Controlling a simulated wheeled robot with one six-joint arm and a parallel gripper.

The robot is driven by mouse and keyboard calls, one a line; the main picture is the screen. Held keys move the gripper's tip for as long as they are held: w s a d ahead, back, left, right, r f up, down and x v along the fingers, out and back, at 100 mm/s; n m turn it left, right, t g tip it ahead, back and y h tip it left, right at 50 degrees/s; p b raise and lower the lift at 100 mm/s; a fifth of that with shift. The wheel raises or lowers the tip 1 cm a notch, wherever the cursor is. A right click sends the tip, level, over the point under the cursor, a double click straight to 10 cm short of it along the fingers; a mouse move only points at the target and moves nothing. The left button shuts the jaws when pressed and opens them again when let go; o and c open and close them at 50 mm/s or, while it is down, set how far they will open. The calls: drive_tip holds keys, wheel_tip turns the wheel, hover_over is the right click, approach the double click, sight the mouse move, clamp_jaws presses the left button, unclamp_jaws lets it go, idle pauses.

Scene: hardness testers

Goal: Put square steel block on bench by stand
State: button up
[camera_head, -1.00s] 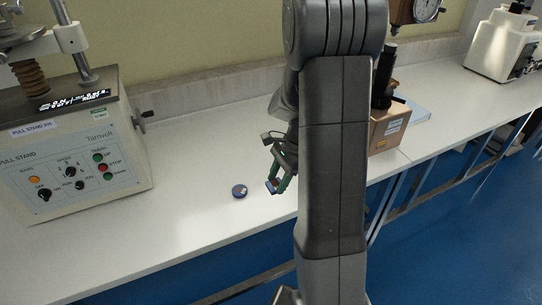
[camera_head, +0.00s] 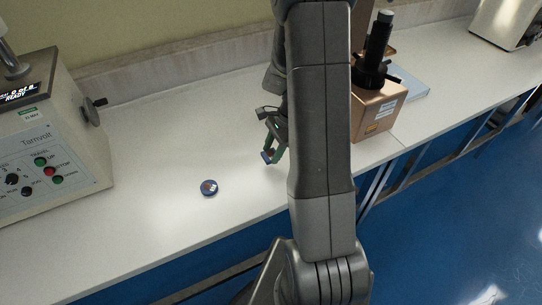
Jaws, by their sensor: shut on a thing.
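My gripper (camera_head: 268,155) is over the white bench (camera_head: 150,125), to the right of the pull stand (camera_head: 45,140). It is shut on a small block (camera_head: 266,157) with a blue face, which I take to be the square steel block. The block is at the fingertips; its full shape is too small to tell, and I cannot tell whether it touches the bench. The pull stand is a beige machine with buttons and a side knob, at the left. My arm covers the bench just right of the gripper.
Bench between stand and disc is clear.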

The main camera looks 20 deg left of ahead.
drive_tip(key=shift+f, duration=1.85)
drive_tip(key=shift+f, duration=0.15)
drive_tip(key=o, duration=1.1)
drive_tip(key=v, duration=1.2)
